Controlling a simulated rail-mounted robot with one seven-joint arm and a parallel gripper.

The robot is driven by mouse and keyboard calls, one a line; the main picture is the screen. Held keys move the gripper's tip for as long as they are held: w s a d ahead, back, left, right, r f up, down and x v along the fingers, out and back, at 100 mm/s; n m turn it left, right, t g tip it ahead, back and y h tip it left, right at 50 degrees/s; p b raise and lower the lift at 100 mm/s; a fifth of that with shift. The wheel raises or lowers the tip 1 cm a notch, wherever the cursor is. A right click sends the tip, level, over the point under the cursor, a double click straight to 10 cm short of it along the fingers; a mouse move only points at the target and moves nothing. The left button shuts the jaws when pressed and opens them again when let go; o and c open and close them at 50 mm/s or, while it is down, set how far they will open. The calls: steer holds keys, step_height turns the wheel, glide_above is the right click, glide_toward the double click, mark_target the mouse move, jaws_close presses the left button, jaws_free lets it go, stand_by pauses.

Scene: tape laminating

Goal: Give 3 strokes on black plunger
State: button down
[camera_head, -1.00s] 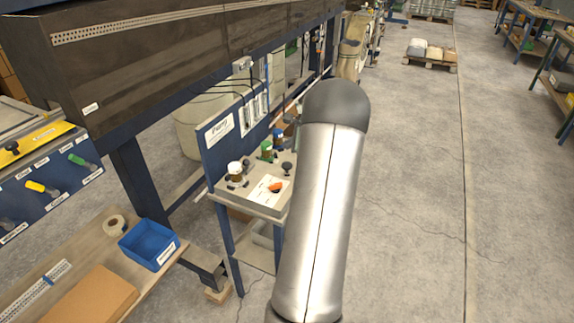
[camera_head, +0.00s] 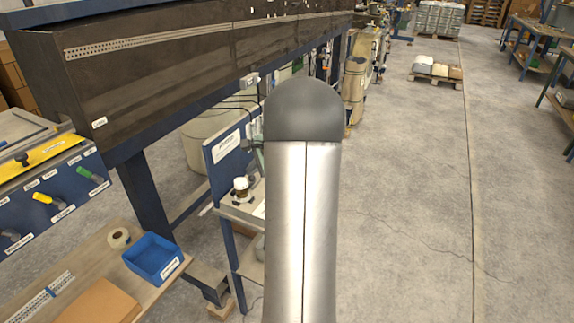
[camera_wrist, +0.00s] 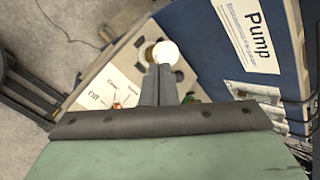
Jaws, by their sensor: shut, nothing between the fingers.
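The pump stand (camera_head: 232,211) with its blue back panel is mostly hidden behind my arm in the head view. In the wrist view its light top (camera_wrist: 92,88) lies below my gripper (camera_wrist: 160,70), with a "Pump" sign on the panel at the right. My gripper is shut and empty, its fingers pointing toward a white-capped brown jar (camera_wrist: 166,52). I cannot tell whether they touch it. I cannot make out the black plunger now; my arm covers that part of the stand in the head view, and the fingers cover part of the wrist view.
A blue bin (camera_head: 152,258) and a tape roll (camera_head: 119,238) sit on the bench at the lower left. A long dark machine (camera_head: 190,65) runs above the stand. The floor (camera_head: 410,210) to the right is open.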

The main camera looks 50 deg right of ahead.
steer(key=s+a+r+n+g+y, duration=0.15)
steer(key=a+n, duration=0.35)
steer(key=a, duration=0.7)
steer(key=s+a+r+n+g, duration=0.25)
steer(key=a+n, duration=0.25)
steer(key=a, duration=0.7)
steer(key=s+a+f+n+g+h, duration=0.1)
steer(key=s+a+n, duration=0.5)
steer(key=s, duration=0.3)
steer(key=s+a+f+n+g+h, duration=0.1)
steer(key=s+a+n+h, duration=0.1)
steer(key=s+a+n, duration=0.4)
steer(key=s+a, duration=0.1)
steer(key=s, duration=0.3)
steer(key=shift+s+a+f+n+g, duration=0.15)
steer(key=shift+f+n+g, duration=0.15)
steer(key=shift+g, duration=0.1)
